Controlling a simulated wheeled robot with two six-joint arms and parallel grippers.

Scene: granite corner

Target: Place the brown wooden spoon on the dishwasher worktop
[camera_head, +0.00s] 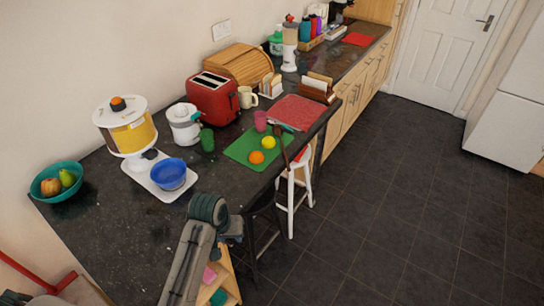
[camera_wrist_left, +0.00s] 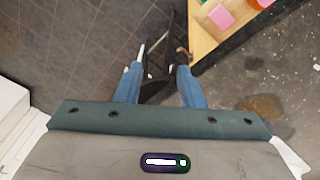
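A thin dark brown thing (camera_head: 283,153), which looks like the wooden spoon, lies at the right edge of the green board (camera_head: 240,151), by the counter's front edge. It is too small to be sure. The dark granite worktop (camera_head: 120,222) runs from the near left to the far wall; I cannot tell which part is over the dishwasher. My left gripper (camera_head: 232,229) is near the worktop's front edge, well short of the green board. In the left wrist view its blue fingers (camera_wrist_left: 159,68) are apart with nothing held between them. My right gripper is not in view.
An orange (camera_head: 256,157) and a lemon (camera_head: 268,142) sit on the green board. A blue bowl (camera_head: 168,174) on a white tray, a red toaster (camera_head: 213,98) and a teal fruit bowl (camera_head: 45,190) stand on the worktop. A white stool (camera_head: 291,190) stands below its edge. The near worktop is bare.

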